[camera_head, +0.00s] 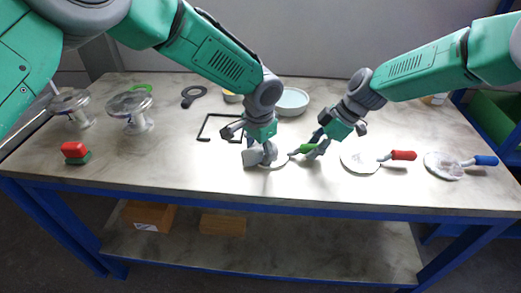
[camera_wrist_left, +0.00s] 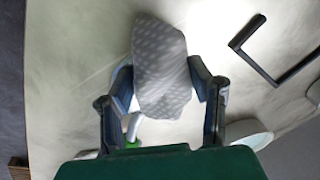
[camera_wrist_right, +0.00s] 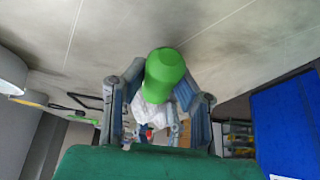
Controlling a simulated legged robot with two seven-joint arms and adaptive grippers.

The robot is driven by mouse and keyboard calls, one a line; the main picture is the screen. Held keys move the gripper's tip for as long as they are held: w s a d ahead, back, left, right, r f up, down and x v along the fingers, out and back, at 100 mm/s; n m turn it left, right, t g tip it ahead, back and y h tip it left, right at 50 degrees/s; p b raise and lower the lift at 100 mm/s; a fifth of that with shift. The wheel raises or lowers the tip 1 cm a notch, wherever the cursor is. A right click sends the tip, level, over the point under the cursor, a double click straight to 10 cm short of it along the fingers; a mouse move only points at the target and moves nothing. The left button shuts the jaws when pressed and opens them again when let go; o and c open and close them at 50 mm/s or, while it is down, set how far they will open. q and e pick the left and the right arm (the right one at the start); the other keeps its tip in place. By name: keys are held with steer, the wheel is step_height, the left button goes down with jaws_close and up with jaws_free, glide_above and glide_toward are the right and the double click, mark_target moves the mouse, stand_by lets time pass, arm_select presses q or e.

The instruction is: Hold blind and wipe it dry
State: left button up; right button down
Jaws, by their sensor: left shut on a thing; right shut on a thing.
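My left gripper (camera_head: 262,147) is shut on a grey patterned cloth (camera_head: 252,158), which fills the space between its fingers in the left wrist view (camera_wrist_left: 162,70). The cloth is over the left part of a round pale blind (camera_head: 277,162) with a green handle (camera_head: 303,149), low over the table. My right gripper (camera_head: 320,148) is shut on that handle, from the right. The green handle end shows large between the fingers in the right wrist view (camera_wrist_right: 165,68). The cloth and left gripper hide part of the blind; I cannot tell whether it touches the table.
Blinds with a red handle (camera_head: 403,155) and a blue handle (camera_head: 485,160) lie to the right. Two flanged vessels (camera_head: 72,102) (camera_head: 130,108) and a red-green block (camera_head: 75,152) are at the left. A black square frame (camera_head: 203,130) and a bowl (camera_head: 292,101) lie behind. The front-left tabletop is clear.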

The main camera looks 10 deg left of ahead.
arm_select(q)
steer(key=shift+w+a+f, duration=0.1)
steer(key=shift+w+a, duration=0.05)
steer(key=shift+w, duration=0.85)
steer(key=shift+w+a, duration=0.15)
steer(key=shift+w, duration=0.8)
steer(key=shift+w+r, duration=0.2)
steer(key=shift+r, duration=0.05)
step_height(320, 180, up, 8)
steer(key=shift+f, duration=0.2)
arm_select(e)
steer(key=c, duration=1.2)
jaws_free()
steer(key=v, duration=1.1)
steer(key=shift+d+r, duration=0.25)
steer(key=shift+r, duration=0.1)
